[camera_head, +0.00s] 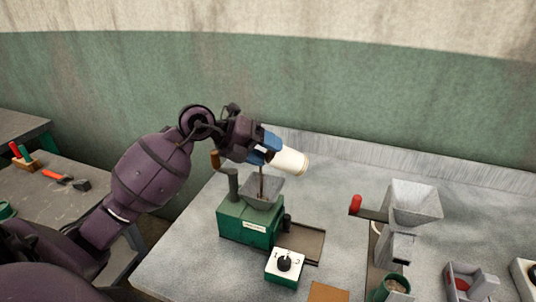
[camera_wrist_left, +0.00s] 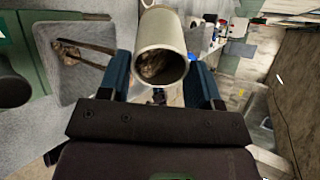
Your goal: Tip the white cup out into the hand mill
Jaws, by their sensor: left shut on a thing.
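My left gripper (camera_head: 266,150) is shut on the white cup (camera_head: 289,161), which lies tipped nearly on its side above the green mill (camera_head: 247,225). In the left wrist view, the cup (camera_wrist_left: 160,35) shows between the blue fingers, its mouth turned toward the palm, with brown grain inside. The mill's grey hopper (camera_head: 258,194) is just below the gripper; thin brown streaks stand between the two and may be falling grain. In the left wrist view, some brown matter lies in the hopper (camera_wrist_left: 85,85). A second mill with a grey hopper (camera_head: 416,203) and red-knobbed crank stands at right. My right gripper is not in view.
A dial box (camera_head: 285,268) stands in front of the green mill, beside a flat brown tray (camera_head: 307,243). A small cup of grain (camera_head: 397,285) is under the right mill. A side table (camera_head: 50,192) with tools is at left. The bench behind the mills is clear.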

